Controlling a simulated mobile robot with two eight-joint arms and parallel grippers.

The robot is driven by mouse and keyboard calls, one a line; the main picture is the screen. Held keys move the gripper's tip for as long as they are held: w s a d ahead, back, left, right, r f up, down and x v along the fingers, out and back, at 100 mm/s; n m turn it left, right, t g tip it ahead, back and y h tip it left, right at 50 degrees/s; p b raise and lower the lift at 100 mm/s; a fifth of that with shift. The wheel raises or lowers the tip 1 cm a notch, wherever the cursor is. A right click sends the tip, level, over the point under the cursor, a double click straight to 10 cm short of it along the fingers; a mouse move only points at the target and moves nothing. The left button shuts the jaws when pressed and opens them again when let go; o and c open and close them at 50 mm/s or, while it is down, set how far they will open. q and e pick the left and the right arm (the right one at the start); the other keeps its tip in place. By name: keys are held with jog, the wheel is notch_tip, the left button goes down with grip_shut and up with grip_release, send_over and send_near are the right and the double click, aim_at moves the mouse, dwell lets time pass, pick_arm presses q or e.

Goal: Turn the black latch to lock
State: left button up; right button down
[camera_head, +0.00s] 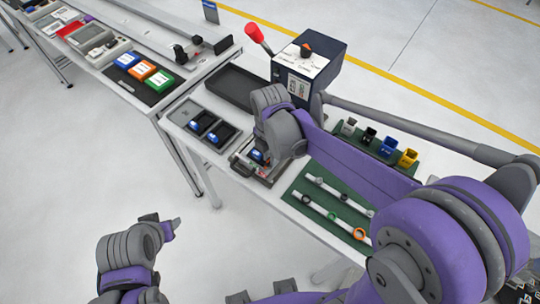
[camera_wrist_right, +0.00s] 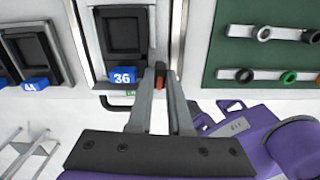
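The black latch (camera_wrist_right: 160,68), with an orange-red part facing me, sits at the lower right corner of a metal-railed fixture (camera_wrist_right: 177,35) in the right wrist view. Beside it in the fixture is a dark square tray with a blue tag marked 36 (camera_wrist_right: 124,76). My right gripper (camera_wrist_right: 159,84) has its narrow fingers on both sides of the latch, close together, shut on it. In the head view the right gripper (camera_head: 257,160) is at the fixture and my wrist hides the latch. My left gripper (camera_head: 176,227) hangs off the table; its finger gap is unclear.
A green mat (camera_head: 300,205) with white rails and coloured rings lies right of the fixture. Two dark trays with blue tags (camera_head: 218,134) lie left. A box with a red-knobbed lever (camera_head: 308,70) stands behind. Small coloured bins (camera_head: 386,146) stand at the back right.

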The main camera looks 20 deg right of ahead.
pick_arm(q)
jog(key=shift+f, duration=0.1)
dwell(0.3)
pick_arm(e)
jog(key=m+b, duration=0.1)
jog(key=m, duration=0.7)
jog(key=shift+m+b, duration=0.3)
jog(key=shift+b, duration=0.1)
jog(key=m, duration=0.4)
jog(key=shift+b, duration=0.3)
pick_arm(q)
jog(key=shift+s+f, duration=0.35)
jog(key=shift+f, duration=0.55)
jog(key=shift+s+f, duration=0.35)
jog(key=shift+f, duration=0.55)
pick_arm(e)
jog(key=shift+m, duration=2.1)
jog(key=c, duration=1.1)
grip_release()
